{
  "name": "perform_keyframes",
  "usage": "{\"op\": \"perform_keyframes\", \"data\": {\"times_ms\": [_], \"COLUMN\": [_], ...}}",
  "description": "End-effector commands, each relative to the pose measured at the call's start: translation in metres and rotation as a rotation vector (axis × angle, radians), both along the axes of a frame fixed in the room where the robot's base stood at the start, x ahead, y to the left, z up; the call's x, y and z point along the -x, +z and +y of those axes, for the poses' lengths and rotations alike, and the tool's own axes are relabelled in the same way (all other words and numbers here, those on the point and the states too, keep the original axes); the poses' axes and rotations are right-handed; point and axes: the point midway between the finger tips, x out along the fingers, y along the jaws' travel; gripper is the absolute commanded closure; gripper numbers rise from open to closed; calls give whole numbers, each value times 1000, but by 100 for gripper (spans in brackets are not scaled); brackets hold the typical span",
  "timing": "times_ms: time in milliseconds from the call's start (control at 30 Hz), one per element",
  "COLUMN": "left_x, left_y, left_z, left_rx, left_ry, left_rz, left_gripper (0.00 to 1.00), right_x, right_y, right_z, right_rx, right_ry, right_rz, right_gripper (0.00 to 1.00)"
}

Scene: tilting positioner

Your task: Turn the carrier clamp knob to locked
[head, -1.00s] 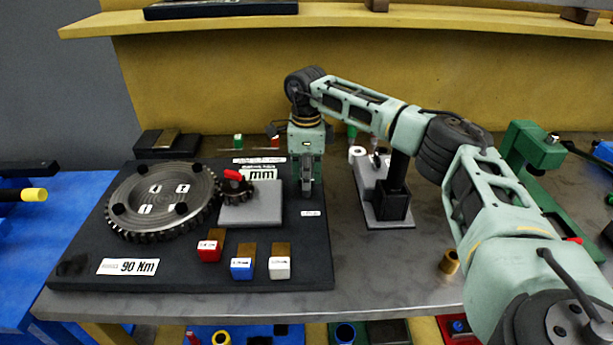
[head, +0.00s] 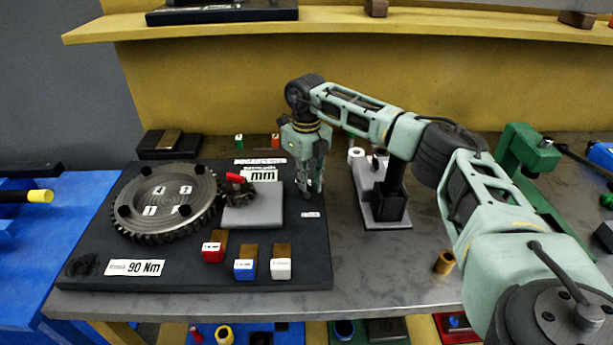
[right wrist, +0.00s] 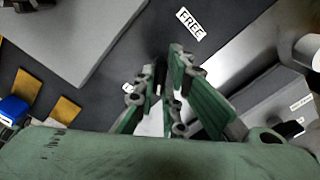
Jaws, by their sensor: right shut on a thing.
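My right gripper (head: 313,192) points down at the right part of the black fixture board (head: 150,240), right of the grey block (head: 252,212). It is shut on a small dark part, which I take for the carrier clamp knob; the fingers hide most of it. In the right wrist view the fingers (right wrist: 168,100) stand close together, and a white label reading FREE (right wrist: 190,23) lies on the board beyond them. The knob's pointer direction cannot be made out. My left gripper is not in view.
On the board are a large toothed gear (head: 165,202), a small dark gear with a red piece (head: 235,178), and red (head: 213,252), blue (head: 244,269) and white (head: 281,268) blocks. A grey stand (head: 385,205) is close right of the board. A brass cylinder (head: 444,262) stands near the front edge.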

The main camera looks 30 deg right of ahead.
Motion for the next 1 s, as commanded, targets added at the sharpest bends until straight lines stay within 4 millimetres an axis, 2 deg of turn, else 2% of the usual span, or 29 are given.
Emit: {"op": "perform_keyframes", "data": {"times_ms": [500,700,1000], "left_x": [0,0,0], "left_y": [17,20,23], "left_z": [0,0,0], "left_rx": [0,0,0], "left_ry": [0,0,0], "left_rz": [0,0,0], "left_gripper": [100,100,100], "right_x": [-1,-2,-2], "right_y": [3,3,3], "right_z": [0,0,0], "right_rx": [-1,-2,-3], "right_ry": [-454,-571,-657], "right_rz": [-5,-6,-8], "right_gripper": [100,100,100]}}
